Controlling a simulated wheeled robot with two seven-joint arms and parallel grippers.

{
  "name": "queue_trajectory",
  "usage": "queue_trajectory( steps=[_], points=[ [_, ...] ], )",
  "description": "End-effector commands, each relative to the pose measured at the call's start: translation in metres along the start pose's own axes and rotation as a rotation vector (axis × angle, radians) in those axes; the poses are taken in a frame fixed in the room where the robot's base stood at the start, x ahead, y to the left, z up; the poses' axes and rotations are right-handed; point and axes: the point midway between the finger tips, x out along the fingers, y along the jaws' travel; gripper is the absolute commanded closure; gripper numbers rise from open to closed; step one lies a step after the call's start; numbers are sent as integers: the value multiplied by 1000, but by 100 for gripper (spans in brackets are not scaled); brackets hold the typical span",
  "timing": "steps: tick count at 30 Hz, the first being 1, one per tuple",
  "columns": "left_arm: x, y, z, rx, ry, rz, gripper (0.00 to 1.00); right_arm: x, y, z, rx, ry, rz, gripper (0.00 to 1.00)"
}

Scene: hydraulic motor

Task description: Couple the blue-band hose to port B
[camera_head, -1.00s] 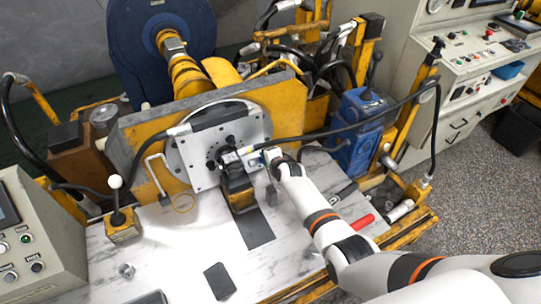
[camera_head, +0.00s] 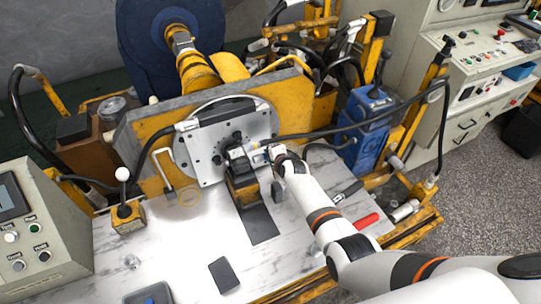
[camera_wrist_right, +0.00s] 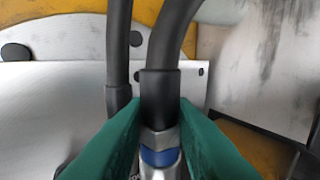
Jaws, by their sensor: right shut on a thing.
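My right gripper (camera_head: 262,156) comes in from the lower right and is level with the motor's lower face. In the right wrist view its green fingers (camera_wrist_right: 161,125) are shut on the blue-band hose (camera_wrist_right: 160,100), around the metal fitting with the blue band (camera_wrist_right: 160,157). The hose's black line (camera_head: 350,127) runs off to the right in the head view. The motor's grey face plate (camera_head: 203,165) stands upright, with dark ports around its middle. The gripper and fitting partly cover this area, so I cannot tell which port is B or whether the fitting touches it. My left gripper is out of view.
A second black hose (camera_wrist_right: 118,60) runs close beside the held one. A yellow stand (camera_head: 240,187) sits below the ports. A dark flat pad (camera_head: 223,274) and a red-handled tool (camera_head: 367,220) lie on the white table (camera_head: 190,240).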

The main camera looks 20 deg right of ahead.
Motion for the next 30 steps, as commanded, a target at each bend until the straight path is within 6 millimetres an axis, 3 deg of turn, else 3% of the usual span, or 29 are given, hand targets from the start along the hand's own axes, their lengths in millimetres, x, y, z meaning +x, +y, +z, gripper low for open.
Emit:
queue_trajectory(
  steps=[30],
  points=[
    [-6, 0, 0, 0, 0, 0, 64, 0, 1, -12, 2, -1, 2, 100]
  ],
)
